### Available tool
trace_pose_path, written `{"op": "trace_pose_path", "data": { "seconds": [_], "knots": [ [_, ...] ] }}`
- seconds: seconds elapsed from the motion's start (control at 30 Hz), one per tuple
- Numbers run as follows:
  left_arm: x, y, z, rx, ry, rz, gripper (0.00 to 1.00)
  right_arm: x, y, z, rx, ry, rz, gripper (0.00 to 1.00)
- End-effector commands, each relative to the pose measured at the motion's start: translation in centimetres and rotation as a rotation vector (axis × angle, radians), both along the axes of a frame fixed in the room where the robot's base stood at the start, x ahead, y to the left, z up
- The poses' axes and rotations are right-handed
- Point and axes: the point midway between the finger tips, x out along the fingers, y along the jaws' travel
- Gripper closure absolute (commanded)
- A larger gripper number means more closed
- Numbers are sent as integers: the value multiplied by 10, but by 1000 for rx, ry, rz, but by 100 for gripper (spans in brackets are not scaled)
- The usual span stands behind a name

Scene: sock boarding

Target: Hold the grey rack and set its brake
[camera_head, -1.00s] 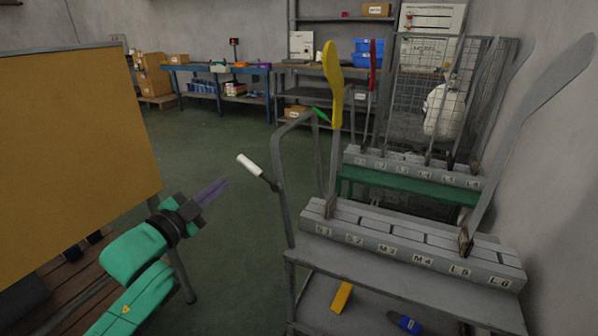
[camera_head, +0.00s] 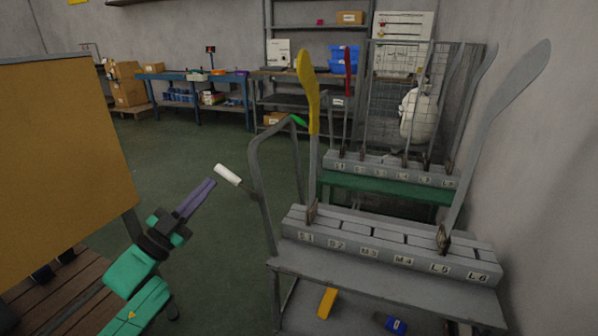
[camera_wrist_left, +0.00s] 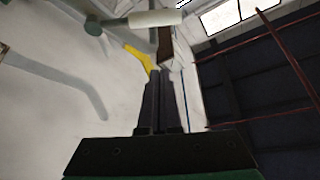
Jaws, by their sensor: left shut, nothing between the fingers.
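The grey rack (camera_head: 350,268) stands at the right of the head view, with a row of slots labelled S1 to L6 on top. A yellow-topped board (camera_head: 308,85) stands upright at its left end and a grey board (camera_head: 497,130) leans at its right. A bent grey tube handle (camera_head: 255,165) rises on the rack's left side. A white-gripped lever (camera_head: 228,175) sticks out left from that handle; the white grip (camera_wrist_left: 155,18) also shows in the left wrist view. My left gripper (camera_head: 205,188) is shut and empty, just left of the white grip and apart from it. My right gripper is out of view.
A green rack (camera_head: 385,190) with boards stands behind the grey one. A large tan panel (camera_head: 65,150) stands at left. A wall (camera_head: 560,200) is close on the right. The green floor (camera_head: 190,160) between panel and rack is clear.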

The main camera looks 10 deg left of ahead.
Motion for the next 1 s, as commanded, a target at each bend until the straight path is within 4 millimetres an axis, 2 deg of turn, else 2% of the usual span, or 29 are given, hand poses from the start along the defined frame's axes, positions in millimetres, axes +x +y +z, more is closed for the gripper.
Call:
{"op": "trace_pose_path", "data": {
  "seconds": [0.3,0.33,0.43,0.6,1.0],
  "knots": [
    [58,-25,34,0,-5,0,100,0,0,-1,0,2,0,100],
    [62,-23,28,1,2,2,100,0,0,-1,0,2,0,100],
    [65,-13,10,2,4,4,100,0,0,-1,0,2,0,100],
    [68,-6,-2,2,2,2,100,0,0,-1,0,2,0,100],
    [68,-6,-4,-3,1,1,100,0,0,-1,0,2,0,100]
  ]
}}
